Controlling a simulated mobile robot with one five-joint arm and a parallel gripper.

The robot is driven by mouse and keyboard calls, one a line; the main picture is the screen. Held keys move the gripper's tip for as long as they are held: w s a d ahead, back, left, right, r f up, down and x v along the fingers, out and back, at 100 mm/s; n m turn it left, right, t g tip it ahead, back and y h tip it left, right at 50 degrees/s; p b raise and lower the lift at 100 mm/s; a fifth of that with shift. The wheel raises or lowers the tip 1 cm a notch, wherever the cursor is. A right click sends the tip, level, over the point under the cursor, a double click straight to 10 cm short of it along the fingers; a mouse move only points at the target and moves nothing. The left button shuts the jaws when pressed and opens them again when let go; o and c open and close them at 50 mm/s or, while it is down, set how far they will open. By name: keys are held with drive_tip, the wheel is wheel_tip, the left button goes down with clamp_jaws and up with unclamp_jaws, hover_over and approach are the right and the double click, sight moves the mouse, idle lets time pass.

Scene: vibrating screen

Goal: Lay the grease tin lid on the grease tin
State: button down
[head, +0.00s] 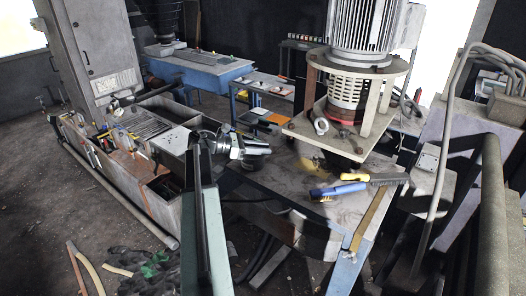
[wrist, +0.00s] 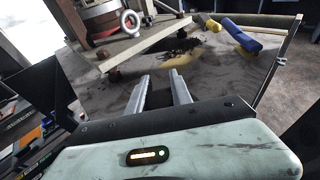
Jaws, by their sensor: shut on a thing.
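My gripper (head: 262,150) is above the left end of the workbench top in the head view, its fingers pointing right. In the wrist view my gripper (wrist: 160,76) shows two grey fingers with a gap between them. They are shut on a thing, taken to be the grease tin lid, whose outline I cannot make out. I cannot pick out the grease tin for sure in either view. A dark stain with a yellowish patch (head: 312,163) lies on the bench, also in the wrist view (wrist: 197,53).
The bench top (head: 290,185) holds a blue-handled brush (head: 338,190) and a yellow-handled wire brush (head: 388,179) at its right. A motor (head: 362,45) on a plate with posts overhangs the bench's back. A long trough (head: 140,195) stands left.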

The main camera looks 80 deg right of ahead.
drive_tip(key=shift+f, duration=0.2)
drive_tip(key=c, duration=1.1)
unclamp_jaws()
drive_tip(key=shift+r, duration=0.1)
drive_tip(key=shift+c, duration=0.2)
drive_tip(key=shift+r, duration=0.15)
drive_tip(key=shift+w+r, duration=0.15)
drive_tip(key=shift+w, duration=0.1)
drive_tip(key=p+v, duration=0.3)
drive_tip(key=v, duration=0.8)
drive_tip(key=shift+w+a, duration=0.2)
